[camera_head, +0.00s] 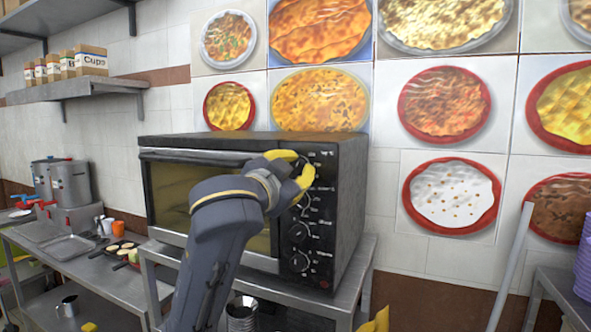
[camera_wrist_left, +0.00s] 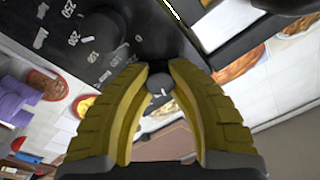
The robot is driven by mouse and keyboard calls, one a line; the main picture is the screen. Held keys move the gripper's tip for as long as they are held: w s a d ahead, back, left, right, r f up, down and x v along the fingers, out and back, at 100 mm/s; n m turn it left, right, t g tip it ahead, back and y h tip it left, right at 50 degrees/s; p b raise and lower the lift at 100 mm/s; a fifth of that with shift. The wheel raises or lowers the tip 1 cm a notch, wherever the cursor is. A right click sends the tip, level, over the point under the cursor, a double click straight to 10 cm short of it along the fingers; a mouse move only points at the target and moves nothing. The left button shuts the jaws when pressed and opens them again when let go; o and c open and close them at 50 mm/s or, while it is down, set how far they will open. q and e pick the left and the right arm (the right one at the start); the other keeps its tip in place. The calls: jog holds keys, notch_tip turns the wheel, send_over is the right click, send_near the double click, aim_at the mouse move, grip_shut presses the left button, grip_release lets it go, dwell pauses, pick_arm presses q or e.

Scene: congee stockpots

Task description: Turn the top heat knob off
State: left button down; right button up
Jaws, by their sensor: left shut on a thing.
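The black toaster oven (camera_head: 345,200) stands on a steel table, its control panel on the right of its front. My left gripper (camera_head: 297,168) is at the top of that panel, its yellow fingers shut around the top heat knob, which they largely hide in the head view. In the left wrist view, a dark rounded knob (camera_wrist_left: 159,83) shows between the two fingertips, beside white dial numbers on the black panel. The knob's pointer direction cannot be made out. Yellow fingertips of what seems my right gripper (camera_head: 375,319) show at the bottom edge of the head view.
Lower knobs (camera_head: 298,232) sit beneath the gripper on the panel. The steel table (camera_head: 360,265) bears the oven. A counter with stockpots (camera_head: 70,183) and pans stands at left. A metal container (camera_head: 241,312) sits below the oven. A grey pole (camera_head: 511,265) leans at right.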

pick_arm(q)
jog(key=n, duration=0.5)
jog(key=shift+y, duration=0.3)
dwell(0.4)
jog(key=c, duration=1)
grip_release()
jog(key=shift+c, duration=0.2)
jog(key=shift+s, duration=0.15)
jog(key=v, duration=1.1)
jog(key=shift+s+a, duration=0.15)
jog(key=shift+s, duration=0.2)
